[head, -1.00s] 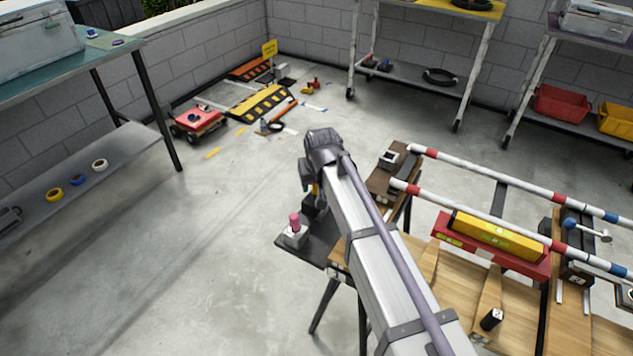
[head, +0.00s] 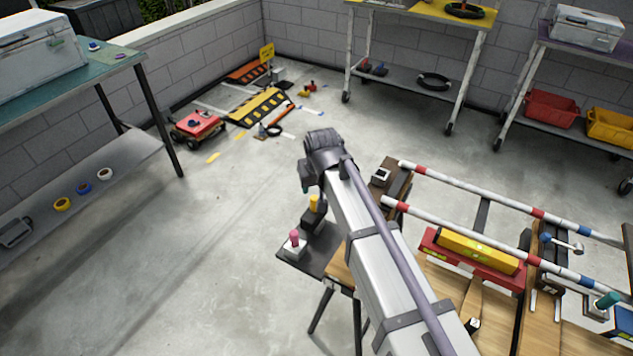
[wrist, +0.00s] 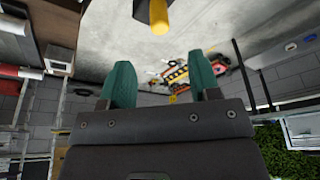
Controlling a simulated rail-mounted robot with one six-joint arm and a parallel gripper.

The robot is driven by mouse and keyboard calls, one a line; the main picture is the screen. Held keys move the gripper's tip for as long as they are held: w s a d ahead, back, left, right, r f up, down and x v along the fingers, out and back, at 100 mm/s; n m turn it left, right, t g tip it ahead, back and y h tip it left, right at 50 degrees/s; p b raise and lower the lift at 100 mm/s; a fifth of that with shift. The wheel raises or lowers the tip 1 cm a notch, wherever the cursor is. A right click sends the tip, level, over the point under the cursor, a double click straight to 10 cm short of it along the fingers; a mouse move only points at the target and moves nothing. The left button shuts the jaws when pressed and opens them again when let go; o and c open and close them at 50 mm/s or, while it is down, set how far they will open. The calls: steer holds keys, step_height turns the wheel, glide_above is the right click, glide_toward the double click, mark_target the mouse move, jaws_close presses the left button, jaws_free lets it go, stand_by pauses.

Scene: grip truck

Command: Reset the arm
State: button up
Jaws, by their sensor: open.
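My gripper shows in the wrist view (wrist: 162,85) with two green fingertips spread apart and nothing between them. In the head view my arm reaches up from the bottom right over the bench, and its wrist end hides most of the gripper. A yellow-topped dark object (head: 314,205) stands just below my wrist on the dark end of the bench (head: 318,258). The same yellow end shows at the top of the wrist view (wrist: 159,20), apart from the fingers.
A pink-topped block (head: 294,243) stands on the bench's left end. Striped rails (head: 480,185) and a yellow level on a red holder (head: 475,255) lie to the right. A teal-topped table (head: 100,60) stands at the left.

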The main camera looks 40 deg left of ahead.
steer(key=d+r+m+h+p, duration=0.1)
steer(key=d+r+m+p, duration=0.1)
steer(key=d, duration=1.6)
steer(key=s+d+r+m+g+p, duration=0.1)
steer(key=d+m, duration=0.3)
steer(key=d, duration=1.4)
steer(key=s+d+r+m+g+h+p, duration=0.1)
steer(key=d+r+m+p, duration=0.1)
steer(key=d, duration=1.6)
steer(key=shift+d+r+m+h+p, duration=0.3)
steer(key=shift+r+m+p, duration=0.1)
steer(key=shift+m+p, duration=0.5)
steer(key=shift+s, duration=0.1)
